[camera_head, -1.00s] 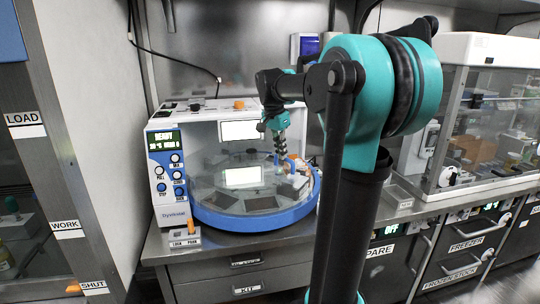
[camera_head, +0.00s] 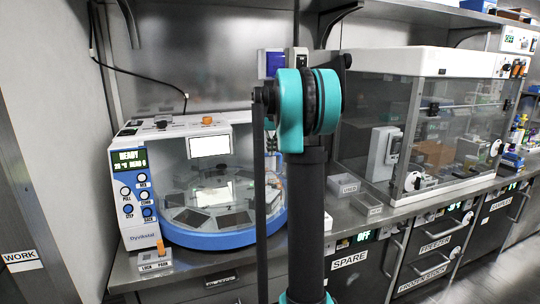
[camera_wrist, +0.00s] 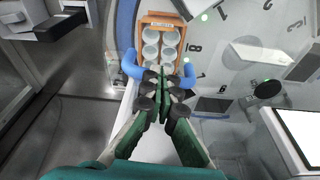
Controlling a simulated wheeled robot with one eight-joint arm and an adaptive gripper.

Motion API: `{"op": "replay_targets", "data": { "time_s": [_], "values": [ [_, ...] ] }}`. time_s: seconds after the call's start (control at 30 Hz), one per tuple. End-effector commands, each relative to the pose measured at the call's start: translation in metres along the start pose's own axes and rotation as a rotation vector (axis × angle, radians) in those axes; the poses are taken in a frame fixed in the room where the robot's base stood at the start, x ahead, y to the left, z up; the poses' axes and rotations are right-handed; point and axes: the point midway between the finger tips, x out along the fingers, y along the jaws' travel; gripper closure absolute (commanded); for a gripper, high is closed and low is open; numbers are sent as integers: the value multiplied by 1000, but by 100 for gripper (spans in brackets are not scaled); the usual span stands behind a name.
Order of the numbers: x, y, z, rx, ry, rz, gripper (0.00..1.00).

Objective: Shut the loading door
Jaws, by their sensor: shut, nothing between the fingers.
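The machine with the loading area (camera_head: 183,146) stands on the bench at left, with a clear cover over a numbered turntable and a blue rim (camera_head: 215,240). The loading door's own edge is not clear. In the head view, my arm hides the gripper and the machine's right side.
Drawers line the bench front.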

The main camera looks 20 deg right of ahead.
Motion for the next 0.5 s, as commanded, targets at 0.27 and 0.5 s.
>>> {"op": "replay_targets", "data": {
  "time_s": [0.27,0.5],
  "values": [
    [10,1,-41,-192,-1,-45,100],
    [14,-2,-60,-193,-1,-45,100]
  ]
}}
